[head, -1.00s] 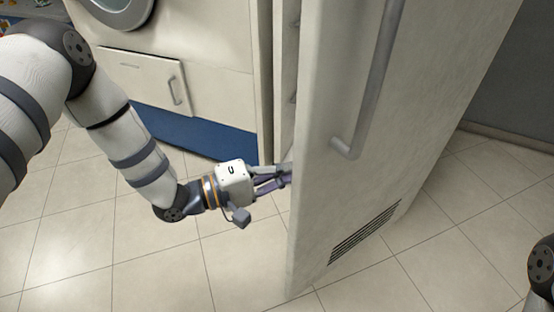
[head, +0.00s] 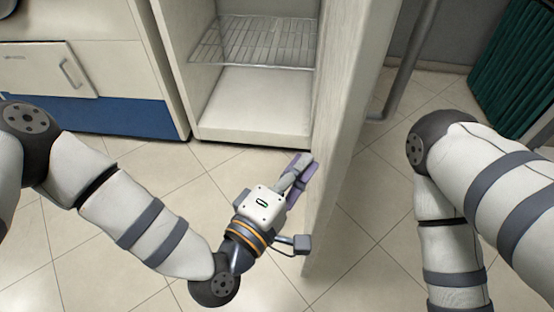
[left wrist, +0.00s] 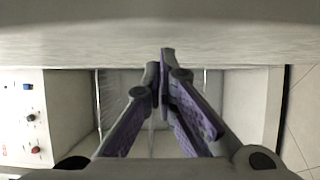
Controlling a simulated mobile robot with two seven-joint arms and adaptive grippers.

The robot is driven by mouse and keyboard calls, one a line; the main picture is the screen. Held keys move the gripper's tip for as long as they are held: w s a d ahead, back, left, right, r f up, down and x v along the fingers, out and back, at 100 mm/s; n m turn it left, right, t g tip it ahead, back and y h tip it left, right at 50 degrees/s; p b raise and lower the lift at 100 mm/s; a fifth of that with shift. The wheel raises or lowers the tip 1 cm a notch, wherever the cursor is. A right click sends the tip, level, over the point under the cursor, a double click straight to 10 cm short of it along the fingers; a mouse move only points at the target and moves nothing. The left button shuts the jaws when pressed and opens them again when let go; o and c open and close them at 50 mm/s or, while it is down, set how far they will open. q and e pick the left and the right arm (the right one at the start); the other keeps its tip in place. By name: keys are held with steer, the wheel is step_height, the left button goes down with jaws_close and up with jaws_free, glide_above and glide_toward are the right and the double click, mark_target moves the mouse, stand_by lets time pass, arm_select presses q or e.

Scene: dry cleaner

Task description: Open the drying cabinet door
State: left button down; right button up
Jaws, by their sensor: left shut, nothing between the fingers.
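The drying cabinet door (head: 345,110) stands swung wide open, seen nearly edge-on in the head view. Its grey bar handle (head: 408,70) is on the far side, to the right. The cabinet (head: 262,106) is open to view, with a wire shelf (head: 255,42) above a pale floor. My left gripper (head: 302,168) is shut and empty, at the inner face of the door. In the left wrist view its fingers (left wrist: 163,75) are together, close to the door's pale surface (left wrist: 160,40); contact is unclear. My right arm shows at the right, but its gripper is out of view.
A white machine (head: 80,75) with a small handled panel and blue base stands left of the cabinet. A green curtain (head: 515,70) hangs at the far right. The tiled floor (head: 110,240) in front is clear. A control panel (left wrist: 25,115) shows in the left wrist view.

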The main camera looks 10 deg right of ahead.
mark_target(324, 177)
arm_select(q)
steer(key=shift+s+d, duration=0.2)
steer(key=shift+d, duration=0.55)
steer(key=shift+s+d, duration=0.25)
steer(key=shift+d, duration=0.45)
steer(key=shift+s+d, duration=0.2)
steer(key=shift+d, duration=0.55)
